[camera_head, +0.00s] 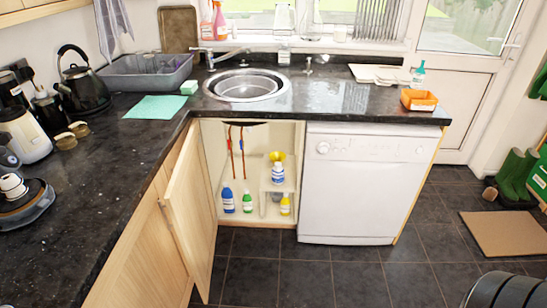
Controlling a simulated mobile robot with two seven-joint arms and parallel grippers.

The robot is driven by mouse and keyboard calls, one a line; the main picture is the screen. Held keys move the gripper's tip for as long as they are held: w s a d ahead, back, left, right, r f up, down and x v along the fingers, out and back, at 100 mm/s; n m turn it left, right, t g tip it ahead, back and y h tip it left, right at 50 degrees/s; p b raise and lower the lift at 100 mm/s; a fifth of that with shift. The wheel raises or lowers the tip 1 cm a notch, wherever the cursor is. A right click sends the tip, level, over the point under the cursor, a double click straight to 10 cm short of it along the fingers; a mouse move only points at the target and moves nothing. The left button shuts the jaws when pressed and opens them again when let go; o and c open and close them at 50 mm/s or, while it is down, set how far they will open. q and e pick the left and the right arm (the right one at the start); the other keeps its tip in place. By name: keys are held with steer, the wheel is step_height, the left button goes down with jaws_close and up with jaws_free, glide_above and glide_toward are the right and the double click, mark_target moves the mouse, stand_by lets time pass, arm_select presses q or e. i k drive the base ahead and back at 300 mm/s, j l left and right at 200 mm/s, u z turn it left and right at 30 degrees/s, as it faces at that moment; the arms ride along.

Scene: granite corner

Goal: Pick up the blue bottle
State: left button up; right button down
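A blue bottle (228,200) with a pale label stands upright on the floor of the open corner cupboard (211,140), at its left side. A green-and-white bottle (247,203) stands just to its right. A white bottle with a blue band and yellow top (278,173) stands on a raised shelf further right. A small yellow bottle (285,206) stands below that shelf. The cupboard door (190,205) is swung open to the left. Neither of my grippers shows in the head view.
The white dishwasher (350,190) adjoins the cupboard on the right. The dark worktop (110,160) with the sink (246,85) overhangs it. The tiled floor (300,275) in front is clear. A dark ribbed object (505,290) is cut off at the bottom right.

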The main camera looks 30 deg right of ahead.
mark_target(227, 194)
steer(key=i+l+z, duration=0.35)
steer(key=i+l, duration=0.3)
steer(key=l, duration=0.15)
steer(key=i+l+z, duration=0.35)
steer(key=i+l, duration=0.3)
